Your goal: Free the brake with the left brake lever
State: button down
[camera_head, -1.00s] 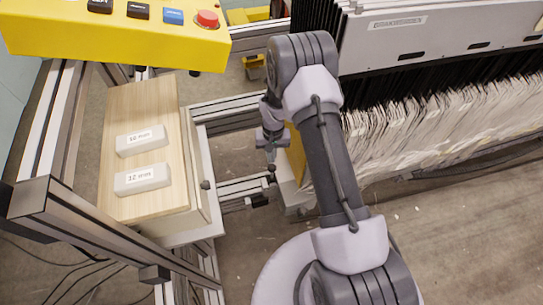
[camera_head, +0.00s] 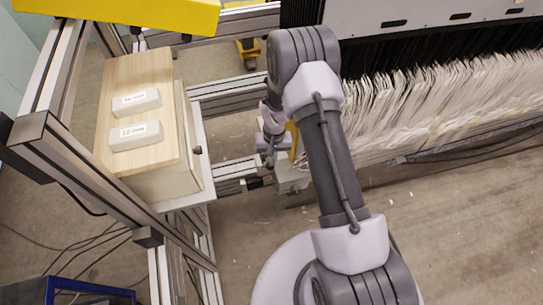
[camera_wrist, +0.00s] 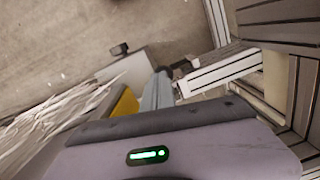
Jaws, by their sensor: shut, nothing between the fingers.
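My gripper (camera_head: 271,163) hangs low beside the frame, left of the white threads, with its fingers together and empty. In the wrist view its fingers (camera_wrist: 157,92) reach toward a dark part (camera_wrist: 181,65) at the end of an aluminium bar (camera_wrist: 222,70). In the head view a dark part (camera_head: 254,182), probably the same one, sits at the bar's end just below the fingertips. It may be the left brake lever, but I cannot make out its shape or position. I cannot tell whether the fingers touch it. A dark knob (camera_wrist: 120,49) stands on a light plate farther off.
A wooden box (camera_head: 128,72) with two white labelled blocks stands on the frame at left. White threads (camera_head: 430,110) hang below a grey panel at right. A yellow part (camera_wrist: 124,106) is close beside the fingers. The floor at lower right is clear.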

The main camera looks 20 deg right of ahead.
jog(key=shift+s+f+b, duration=0.45)
jog(key=shift+s+f, duration=0.65)
jog(key=shift+s, duration=0.25)
jog(key=r, duration=0.1)
jog(key=w+r+p, duration=0.2)
jog(key=r, duration=0.1)
jog(key=shift+d+r, duration=0.1)
jog(key=shift+d, duration=0.15)
jog(key=s+r+p, duration=0.3)
jog(key=s+r, duration=0.2)
jog(key=s, duration=0.3)
jog(key=shift+d+r, duration=0.4)
